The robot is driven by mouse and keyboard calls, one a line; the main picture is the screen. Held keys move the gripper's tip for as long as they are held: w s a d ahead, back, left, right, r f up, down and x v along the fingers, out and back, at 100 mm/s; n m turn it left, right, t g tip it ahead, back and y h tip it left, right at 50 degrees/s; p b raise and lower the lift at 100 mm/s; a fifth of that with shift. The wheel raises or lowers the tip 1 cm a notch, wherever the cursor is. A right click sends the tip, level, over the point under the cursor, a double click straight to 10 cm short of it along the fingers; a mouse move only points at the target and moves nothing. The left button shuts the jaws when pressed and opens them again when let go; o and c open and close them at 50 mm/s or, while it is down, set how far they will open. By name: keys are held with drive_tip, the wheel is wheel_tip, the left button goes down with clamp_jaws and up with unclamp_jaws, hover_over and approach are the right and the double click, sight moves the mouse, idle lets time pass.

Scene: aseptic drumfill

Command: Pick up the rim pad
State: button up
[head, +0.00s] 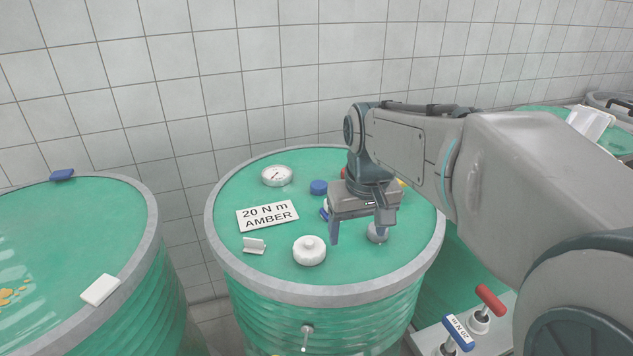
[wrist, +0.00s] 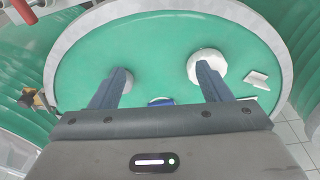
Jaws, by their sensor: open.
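I cannot tell which is the rim pad. A small white bracket-like piece (head: 253,245) lies on the middle drum's lid and also shows in the wrist view (wrist: 257,79). My gripper (head: 358,236) is open and empty, pointing down over the middle drum's lid, well right of both pads. In the wrist view its fingers (wrist: 163,72) are spread, near a grey disc (wrist: 128,84) and a white knobbed cap (wrist: 206,57).
The middle drum's lid (head: 285,282) also holds a gauge (head: 277,175), a blue cap (head: 318,187) and a plate reading "20 N m AMBER" (head: 267,215). Red- and blue-handled tools (head: 490,300) stand at lower right. A gap separates the left and middle drums.

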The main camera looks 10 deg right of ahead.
drive_tip(key=w+r+n+g+p, duration=0.1)
drive_tip(key=w+r, duration=0.2)
drive_tip(key=w, duration=0.6)
drive_tip(key=w+r+n+g+p, duration=0.15)
drive_tip(key=w+r, duration=0.25)
drive_tip(key=w, duration=0.5)
drive_tip(key=shift+t, duration=0.35)
drive_tip(key=f, duration=0.8)
drive_tip(key=shift+a+f, duration=0.3)
drive_tip(key=shift+f, duration=0.05)
drive_tip(key=shift+f+p, duration=0.45)
drive_tip(key=shift+f, duration=2.2)
drive_tip(key=c, duration=1.1)
